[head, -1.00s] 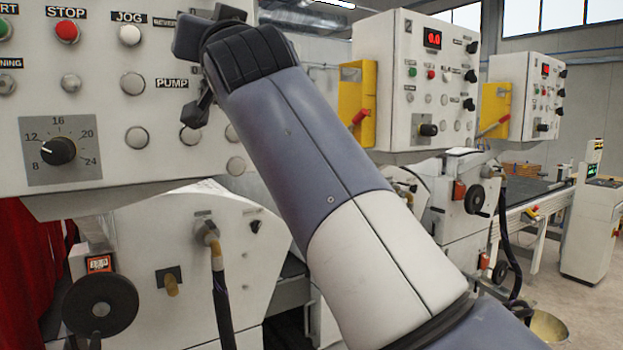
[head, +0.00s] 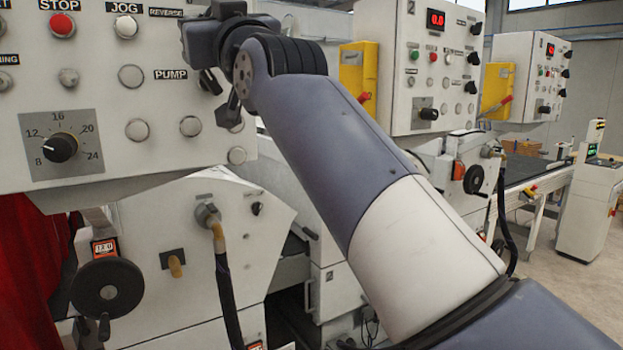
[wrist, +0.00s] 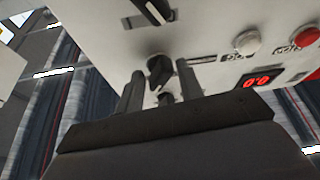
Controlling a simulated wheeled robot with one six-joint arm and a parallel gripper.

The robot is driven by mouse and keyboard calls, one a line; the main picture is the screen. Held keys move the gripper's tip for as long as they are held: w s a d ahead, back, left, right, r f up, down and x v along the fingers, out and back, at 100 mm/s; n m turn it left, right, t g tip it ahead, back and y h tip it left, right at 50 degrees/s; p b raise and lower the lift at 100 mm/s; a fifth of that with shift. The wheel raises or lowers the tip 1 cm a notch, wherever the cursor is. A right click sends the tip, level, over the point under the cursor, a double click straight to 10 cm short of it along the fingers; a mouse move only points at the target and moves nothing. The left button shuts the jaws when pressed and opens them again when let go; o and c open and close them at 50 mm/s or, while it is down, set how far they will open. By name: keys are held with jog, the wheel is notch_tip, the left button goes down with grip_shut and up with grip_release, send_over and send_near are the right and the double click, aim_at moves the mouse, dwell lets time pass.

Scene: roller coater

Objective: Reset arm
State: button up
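My arm rises from the lower right of the head view, and its dark wrist is bent in front of the right part of the near white control panel (head: 95,165). My gripper (head: 219,97) shows only partly there, beside the PUMP label. In the wrist view my gripper (wrist: 160,88) has its two dark fingers apart, with nothing seen held. A black knob (wrist: 159,70) on a white panel appears beyond and between the fingers. I cannot tell whether they touch it.
The near panel carries a red STOP button (head: 62,24), a JOG button (head: 126,26) and a numbered dial (head: 60,147). A handwheel (head: 106,288) sits below. More panels (head: 432,65) stand behind my arm. Open floor (head: 585,285) lies at the right.

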jog(key=shift+d+n+g+y+b, duration=0.1)
jog(key=shift+n+g+y+b, duration=0.5)
jog(key=shift+n, duration=1)
jog(key=shift+w+n+g+b, duration=0.1)
jog(key=shift+n+g+b, duration=0.25)
jog(key=shift+n, duration=0.35)
jog(key=shift+y, duration=0.4)
jog(key=shift+r+n, duration=0.1)
jog(key=shift+n, duration=0.3)
